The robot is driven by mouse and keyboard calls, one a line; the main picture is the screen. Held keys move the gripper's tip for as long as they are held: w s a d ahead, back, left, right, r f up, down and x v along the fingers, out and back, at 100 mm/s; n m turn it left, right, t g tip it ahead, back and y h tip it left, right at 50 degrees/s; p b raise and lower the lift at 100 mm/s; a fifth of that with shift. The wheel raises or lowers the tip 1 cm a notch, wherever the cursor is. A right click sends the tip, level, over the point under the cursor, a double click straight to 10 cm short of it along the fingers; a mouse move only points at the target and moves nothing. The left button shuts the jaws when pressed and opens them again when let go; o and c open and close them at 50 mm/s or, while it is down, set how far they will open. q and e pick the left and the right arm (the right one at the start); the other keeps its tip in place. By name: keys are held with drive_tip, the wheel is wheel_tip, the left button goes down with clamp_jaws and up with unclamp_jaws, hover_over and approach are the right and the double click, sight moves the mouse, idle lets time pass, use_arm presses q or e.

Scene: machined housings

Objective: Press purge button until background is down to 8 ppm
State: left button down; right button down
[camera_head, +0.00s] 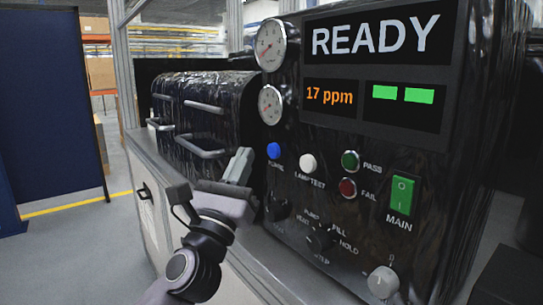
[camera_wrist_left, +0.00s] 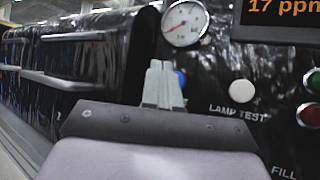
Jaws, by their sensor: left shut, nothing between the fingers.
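The blue purge button (camera_head: 273,150) sits on the black control panel, left of the white lamp test button (camera_head: 308,163). The ppm display (camera_head: 330,96) reads 17 ppm in orange. My left gripper (camera_head: 241,160) is shut and empty, with its fingertips just left of the blue button in the head view. In the left wrist view the shut fingertips (camera_wrist_left: 162,70) partly cover the blue button (camera_wrist_left: 180,79). I cannot tell whether they touch it. My right gripper is not in view.
Gauges (camera_head: 270,44) sit above the buttons. A green pass lamp (camera_head: 350,161), a red fail lamp (camera_head: 348,187), a green main switch (camera_head: 401,196) and a rotary selector (camera_head: 320,238) share the panel. A black housing with handles (camera_head: 205,107) stands to the left.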

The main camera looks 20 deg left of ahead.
sight(273, 151)
use_arm(q)
drive_tip(key=shift+w+d, duration=0.3)
drive_tip(key=shift+w, duration=0.25)
drive_tip(key=shift+w+d, duration=0.3)
drive_tip(key=shift+w, duration=0.2)
drive_tip(key=shift+w, duration=0.1)
idle(1.3)
drive_tip(key=shift+w+d, duration=0.2)
drive_tip(key=shift+w, duration=0.05)
drive_tip(key=shift+w+d, duration=0.2)
drive_tip(key=shift+w, duration=0.15)
idle(0.6)
drive_tip(key=shift+s+a, duration=0.1)
drive_tip(key=shift+s, duration=0.05)
drive_tip(key=shift+s+a+p, duration=0.3)
drive_tip(key=shift+s+p, duration=0.2)
drive_tip(key=shift+s, duration=0.1)
